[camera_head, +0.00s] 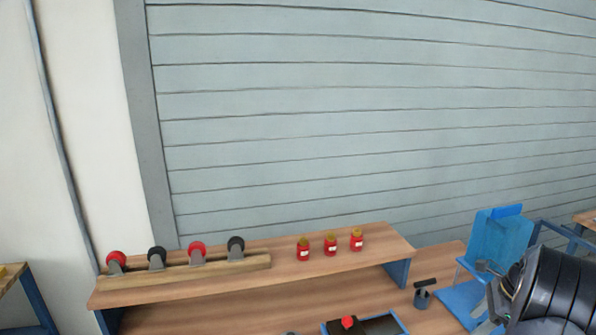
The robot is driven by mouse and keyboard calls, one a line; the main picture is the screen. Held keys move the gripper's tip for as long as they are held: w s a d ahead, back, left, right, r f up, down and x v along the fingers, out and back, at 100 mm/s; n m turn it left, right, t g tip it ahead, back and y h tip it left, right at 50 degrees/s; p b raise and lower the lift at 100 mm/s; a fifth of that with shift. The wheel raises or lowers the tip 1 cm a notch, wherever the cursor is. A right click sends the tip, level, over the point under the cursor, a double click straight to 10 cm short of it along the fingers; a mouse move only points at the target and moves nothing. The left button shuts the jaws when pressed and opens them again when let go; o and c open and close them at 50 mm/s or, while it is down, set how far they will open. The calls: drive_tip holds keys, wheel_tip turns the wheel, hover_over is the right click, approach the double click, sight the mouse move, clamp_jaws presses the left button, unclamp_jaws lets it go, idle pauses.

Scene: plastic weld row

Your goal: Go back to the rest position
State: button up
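A dark, ribbed part of my arm (550,285) fills the lower right corner, in front of the blue stand. My gripper's fingertips do not show, so I cannot see whether it holds anything.

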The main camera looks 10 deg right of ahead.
drive_tip(key=p+x, duration=0.1)
drive_tip(key=x, duration=1.1)
drive_tip(key=shift+a+f, duration=0.2)
drive_tip(key=shift+f, duration=0.1)
wheel_tip(320, 180, up, 11)
drive_tip(key=s+a+f+n+g+p, duration=0.1)
drive_tip(key=s+a+n+p, duration=0.1)
drive_tip(key=a+n, duration=0.1)
drive_tip(key=s+a+f+n+g+p, duration=0.1)
drive_tip(key=s+a+n+g, duration=0.1)
drive_tip(key=a+n, duration=0.2)
drive_tip(key=s+a+f+n+g+p, duration=0.1)
drive_tip(key=s+a+n+p, duration=0.1)
drive_tip(key=a+n, duration=0.2)
drive_tip(key=shift+s+n+g+p, duration=0.3)
drive_tip(key=shift+n+g, duration=0.1)
drive_tip(key=shift+n, duration=0.5)
drive_tip(key=shift+s+a+f+n+b, duration=0.1)
drive_tip(key=shift+f+n+b, duration=0.1)
drive_tip(key=shift+f+b, duration=0.3)
drive_tip(key=shift+s+f+n+b, duration=0.15)
drive_tip(key=shift+f+n+b, duration=0.1)
drive_tip(key=shift+f, duration=0.4)
drive_tip(key=shift+f+b, duration=0.35)
drive_tip(key=shift+f, duration=0.25)
drive_tip(key=shift+w+r, duration=0.1)
